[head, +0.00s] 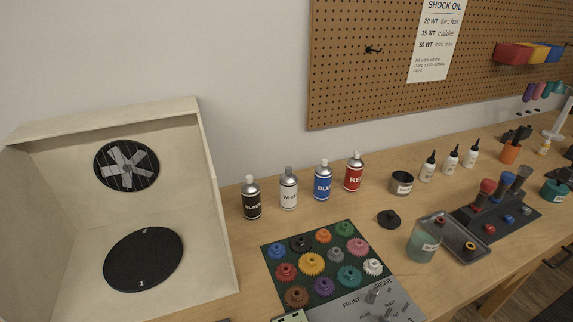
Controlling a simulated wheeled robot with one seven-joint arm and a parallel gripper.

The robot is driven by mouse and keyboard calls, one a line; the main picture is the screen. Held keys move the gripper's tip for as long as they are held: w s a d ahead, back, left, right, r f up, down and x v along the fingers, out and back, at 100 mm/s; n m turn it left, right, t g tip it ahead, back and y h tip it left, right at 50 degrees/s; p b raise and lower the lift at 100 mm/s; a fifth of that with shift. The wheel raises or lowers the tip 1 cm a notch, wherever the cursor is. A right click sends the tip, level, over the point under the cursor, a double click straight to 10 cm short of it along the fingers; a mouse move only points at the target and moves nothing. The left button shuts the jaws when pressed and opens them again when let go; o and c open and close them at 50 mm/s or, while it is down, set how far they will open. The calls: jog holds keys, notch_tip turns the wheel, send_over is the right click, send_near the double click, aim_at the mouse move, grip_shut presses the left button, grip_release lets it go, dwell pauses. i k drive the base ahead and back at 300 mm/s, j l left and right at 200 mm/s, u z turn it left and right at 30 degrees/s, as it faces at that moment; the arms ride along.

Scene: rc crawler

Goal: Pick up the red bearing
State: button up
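Small red parts that could be the red bearing show at the right of the head view, too small to tell apart surely. One red part (489,229) lies on the dark mat (462,216), near a small blue part (508,219). Another reddish part (440,221) lies in the grey tray (455,226), apart from an orange ring-like part (469,246). My gripper is not in view.
A green board with several coloured gears (311,264) lies at the front middle. Spray cans (251,199) stand behind it. A jar (424,242) stands at the tray's left. A spray booth (218,215) fills the left. Upright shock-like parts (484,190) rise from the dark mat.

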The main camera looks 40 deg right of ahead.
aim_at(439, 221)
jog(key=z, duration=1.75)
jog(key=j+z, duration=0.4)
jog(key=j, duration=0.15)
jog(key=k+j+z, duration=0.15)
jog(key=j+z, duration=0.3)
jog(key=k+j, duration=0.1)
jog(key=j, duration=0.3)
jog(key=k+j, duration=0.15)
jog(key=j, duration=0.2)
jog(key=k+j+z, duration=0.1)
jog(key=j, duration=0.3)
